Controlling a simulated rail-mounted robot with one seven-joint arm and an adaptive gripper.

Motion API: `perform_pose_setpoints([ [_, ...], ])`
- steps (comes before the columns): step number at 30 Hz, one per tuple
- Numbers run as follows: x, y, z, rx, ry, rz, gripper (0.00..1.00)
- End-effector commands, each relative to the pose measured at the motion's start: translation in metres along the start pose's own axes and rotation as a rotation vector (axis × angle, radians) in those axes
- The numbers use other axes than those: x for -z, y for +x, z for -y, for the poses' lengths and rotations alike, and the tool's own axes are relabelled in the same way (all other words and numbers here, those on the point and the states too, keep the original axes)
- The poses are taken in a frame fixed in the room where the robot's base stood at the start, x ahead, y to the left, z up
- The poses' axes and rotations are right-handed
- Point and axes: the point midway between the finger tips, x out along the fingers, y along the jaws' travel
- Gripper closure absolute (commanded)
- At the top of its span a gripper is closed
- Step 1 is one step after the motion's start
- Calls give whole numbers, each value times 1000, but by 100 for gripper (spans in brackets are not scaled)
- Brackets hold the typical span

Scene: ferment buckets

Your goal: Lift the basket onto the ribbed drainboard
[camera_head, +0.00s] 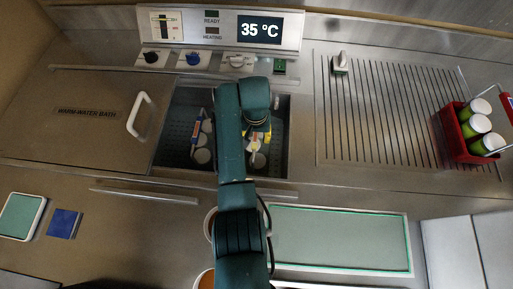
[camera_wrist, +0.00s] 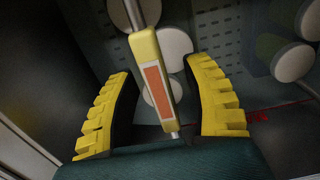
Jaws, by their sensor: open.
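A basket with a yellow handle grip (camera_wrist: 157,80) bearing an orange patch sits in the open warm-water bath (camera_head: 284,150), mostly hidden under my arm in the head view; a white-lidded jar (camera_head: 257,160) shows there. My gripper (camera_wrist: 160,72) is open, its yellow fingers on either side of the handle grip; contact cannot be told. A second basket with a blue-and-red handle (camera_head: 197,128) and white-lidded jars stands in the bath on the left. The ribbed drainboard (camera_head: 375,120) lies to the right of the bath.
A red basket (camera_head: 452,135) with green, white-lidded jars occupies the drainboard's right end. A tap-like fitting (camera_head: 340,63) stands at its back left. The drainboard's middle is clear. The bath lid (camera_head: 85,125) lies left; a control panel (camera_head: 220,28) reads 35 °C.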

Motion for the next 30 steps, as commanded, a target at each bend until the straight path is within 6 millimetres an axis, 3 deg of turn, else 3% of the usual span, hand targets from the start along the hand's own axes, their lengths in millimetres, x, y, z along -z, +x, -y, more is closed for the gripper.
perform_pose_setpoints([
  [12, 0, 2, 0, 0, 0, 0, 51],
  [20, 0, 2, 0, 0, 0, 0, 100],
  [30, 1, 0, 0, 0, 0, -3, 100],
])
